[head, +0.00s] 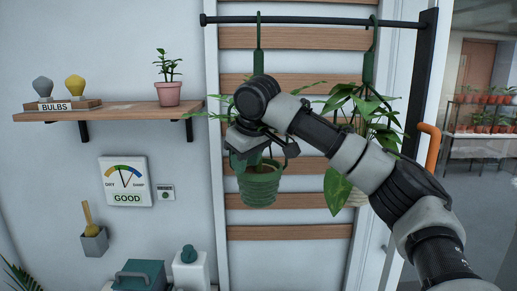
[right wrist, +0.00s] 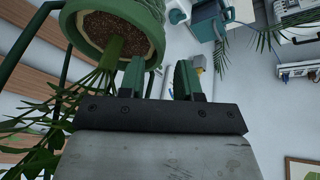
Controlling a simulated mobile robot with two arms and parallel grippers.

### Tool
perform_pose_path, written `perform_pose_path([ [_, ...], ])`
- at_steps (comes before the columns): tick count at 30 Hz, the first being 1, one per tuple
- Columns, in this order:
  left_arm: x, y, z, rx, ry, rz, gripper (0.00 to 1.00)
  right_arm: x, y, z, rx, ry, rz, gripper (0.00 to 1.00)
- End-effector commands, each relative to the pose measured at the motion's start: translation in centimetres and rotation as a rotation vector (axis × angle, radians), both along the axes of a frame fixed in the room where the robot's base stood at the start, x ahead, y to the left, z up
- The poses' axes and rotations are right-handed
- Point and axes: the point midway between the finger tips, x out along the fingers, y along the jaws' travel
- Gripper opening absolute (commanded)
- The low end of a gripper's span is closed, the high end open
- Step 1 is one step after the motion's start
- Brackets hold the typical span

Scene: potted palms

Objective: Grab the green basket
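The green basket (head: 259,188) hangs by a green hanger from the black rail in the head view and holds a leafy plant. My right gripper (head: 264,153) is in front of the plant, just above the basket's rim, and hides part of the leaves and hanger. In the right wrist view, the basket (right wrist: 72,22) with brown soil is at the upper left. My right gripper (right wrist: 160,79) there has its two fingers apart, with nothing clearly held between them. Whether a finger touches the rim or hanger, I cannot tell. My left gripper is not in view.
A second hanging plant (head: 338,190) is close on the right, partly behind my right arm. Wooden slats (head: 290,232) back both plants. A wooden shelf (head: 120,111) with a pink pot (head: 167,94) is at the left. The black rail (head: 320,21) runs above.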

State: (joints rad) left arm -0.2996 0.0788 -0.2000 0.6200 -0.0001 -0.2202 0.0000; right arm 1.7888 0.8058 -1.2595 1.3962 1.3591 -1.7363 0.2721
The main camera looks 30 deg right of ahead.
Motion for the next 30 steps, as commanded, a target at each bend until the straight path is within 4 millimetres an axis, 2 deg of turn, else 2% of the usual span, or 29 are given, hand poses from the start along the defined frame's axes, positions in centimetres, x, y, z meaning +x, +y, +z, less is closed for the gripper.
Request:
perform_pose_path([
  [1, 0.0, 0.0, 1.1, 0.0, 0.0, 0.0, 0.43, 0.2, -0.2, -0.2, -0.001, 0.004, -0.001, 0.33],
  [6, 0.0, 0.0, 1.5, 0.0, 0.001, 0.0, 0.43, 1.0, -0.2, -2.1, 0.001, 0.001, -0.002, 0.33],
  [13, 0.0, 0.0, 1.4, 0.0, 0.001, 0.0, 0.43, 1.0, -0.2, -2.4, 0.001, 0.0, -0.002, 0.33],
  [14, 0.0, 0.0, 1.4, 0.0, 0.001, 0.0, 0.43, 1.0, -0.2, -2.4, 0.001, 0.0, -0.002, 0.32],
  [20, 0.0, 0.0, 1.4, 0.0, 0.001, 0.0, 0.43, 1.0, -0.2, -2.4, 0.001, -0.001, -0.001, 0.01],
  [30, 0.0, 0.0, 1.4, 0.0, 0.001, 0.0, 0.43, 1.0, -0.2, -2.3, 0.001, -0.003, 0.0, 0.0],
])
